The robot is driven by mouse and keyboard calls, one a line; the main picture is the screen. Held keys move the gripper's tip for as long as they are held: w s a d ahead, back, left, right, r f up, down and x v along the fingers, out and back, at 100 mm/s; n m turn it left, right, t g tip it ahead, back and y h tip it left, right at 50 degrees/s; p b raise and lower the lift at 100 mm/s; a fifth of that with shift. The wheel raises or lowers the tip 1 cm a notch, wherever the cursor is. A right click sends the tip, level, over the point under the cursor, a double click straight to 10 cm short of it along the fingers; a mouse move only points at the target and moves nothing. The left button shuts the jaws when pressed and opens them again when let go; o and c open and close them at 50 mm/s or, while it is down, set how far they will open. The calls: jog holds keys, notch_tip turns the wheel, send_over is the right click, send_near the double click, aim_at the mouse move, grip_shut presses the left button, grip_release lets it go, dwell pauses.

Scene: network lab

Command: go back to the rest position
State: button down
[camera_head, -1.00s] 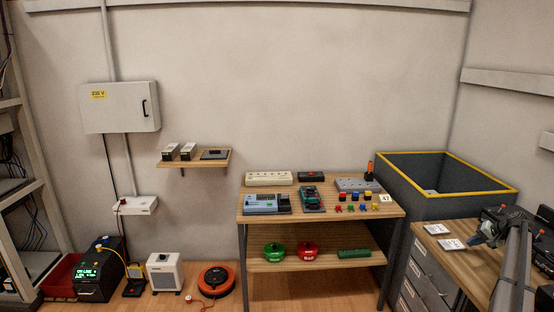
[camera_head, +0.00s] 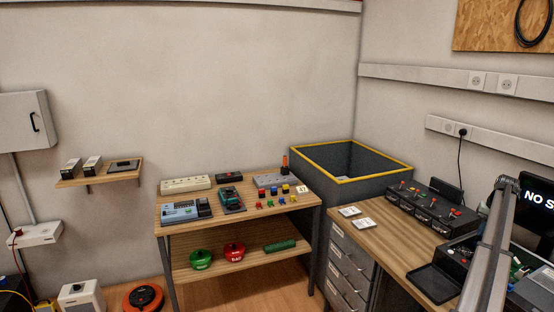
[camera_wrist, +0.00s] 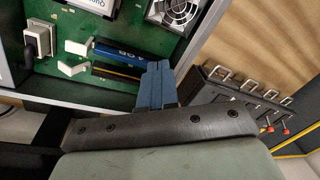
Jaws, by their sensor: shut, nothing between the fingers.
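My gripper (camera_wrist: 156,85) shows in the wrist view as two blue fingers pressed together, shut and empty. The fingertips are over the edge of an open computer case, beside a blue memory stick (camera_wrist: 118,54) on a green circuit board (camera_wrist: 75,25); I cannot tell whether they touch anything. In the head view my arm rises at the right over the bench; its gripper is not clearly visible there.
The right bench (camera_head: 375,238) holds two white plates (camera_head: 364,223), a black device with coloured plugs (camera_head: 430,208) and a black tray (camera_head: 434,283). A monitor (camera_head: 537,200) stands behind my arm. A grey bin with a yellow rim (camera_head: 340,180) is left of it.

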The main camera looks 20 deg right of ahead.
jog(key=s+d+r+m+g, duration=0.1)
jog(key=s+d+r+g, duration=0.2)
jog(key=s, duration=0.8)
jog(key=shift+t, duration=0.6)
jog(key=shift+w+d+f, duration=0.1)
jog(key=shift+d+f, duration=0.05)
jog(key=shift+f, duration=1.5)
jog(key=shift+w+d+f, duration=0.1)
jog(key=shift+d+f, duration=0.05)
jog(key=shift+f, duration=1.45)
jog(key=shift+f, duration=0.95)
jog(key=shift+r, duration=0.1)
notch_tip(320, 180, up, 8)
